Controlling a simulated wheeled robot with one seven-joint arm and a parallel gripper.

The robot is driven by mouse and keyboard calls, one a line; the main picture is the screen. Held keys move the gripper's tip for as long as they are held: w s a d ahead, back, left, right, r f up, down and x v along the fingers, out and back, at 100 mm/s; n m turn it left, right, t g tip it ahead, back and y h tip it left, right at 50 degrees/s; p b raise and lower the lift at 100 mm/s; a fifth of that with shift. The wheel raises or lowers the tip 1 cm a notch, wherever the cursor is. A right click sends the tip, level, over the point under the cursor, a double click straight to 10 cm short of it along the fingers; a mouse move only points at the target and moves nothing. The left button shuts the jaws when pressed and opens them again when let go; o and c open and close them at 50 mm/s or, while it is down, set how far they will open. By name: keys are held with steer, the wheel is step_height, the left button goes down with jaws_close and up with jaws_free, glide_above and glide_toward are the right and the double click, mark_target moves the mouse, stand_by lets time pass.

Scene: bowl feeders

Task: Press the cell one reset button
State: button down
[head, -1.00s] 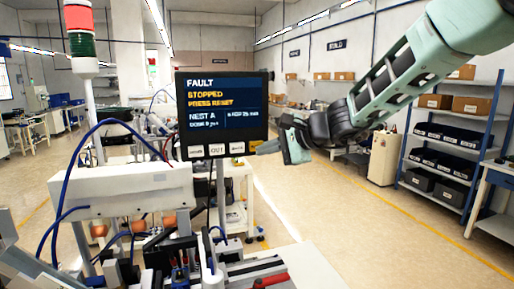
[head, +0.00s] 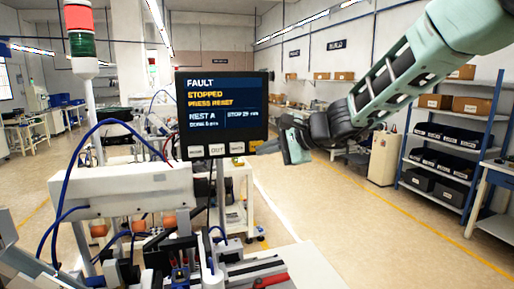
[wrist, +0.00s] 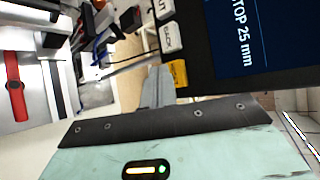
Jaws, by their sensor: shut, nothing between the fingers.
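The control panel (head: 222,112) stands on a post left of my arm. Its screen reads FAULT, STOPPED, PRESS RESET. Along its lower edge is a row of pale buttons with a yellow button (head: 255,144) at the right end. The yellow button also shows in the wrist view (wrist: 177,73), beside a pale one marked BACK. My gripper (head: 264,148) is shut and empty, its fingertips close to the yellow button. In the wrist view the closed fingers (wrist: 158,76) lie just left of that button. I cannot tell whether they touch it. The yellow button's label is unreadable.
A signal tower (head: 79,20) with a red lit section stands at the left. White machinery with blue hoses (head: 125,190) fills the space below and left of the panel. A shelf with bins (head: 450,140) stands at the right.

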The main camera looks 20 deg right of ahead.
steer(key=shift+w, duration=0.4)
steer(key=shift+w+b, duration=0.4)
steer(key=shift+w, duration=0.1)
stand_by(0.7)
steer(key=shift+s, duration=0.15)
steer(key=shift+s+b, duration=0.6)
steer(key=shift+s, duration=0.15)
steer(key=shift+s, duration=0.1)
steer(key=s+b, duration=0.2)
steer(key=s, duration=0.2)
steer(key=shift+s, duration=0.4)
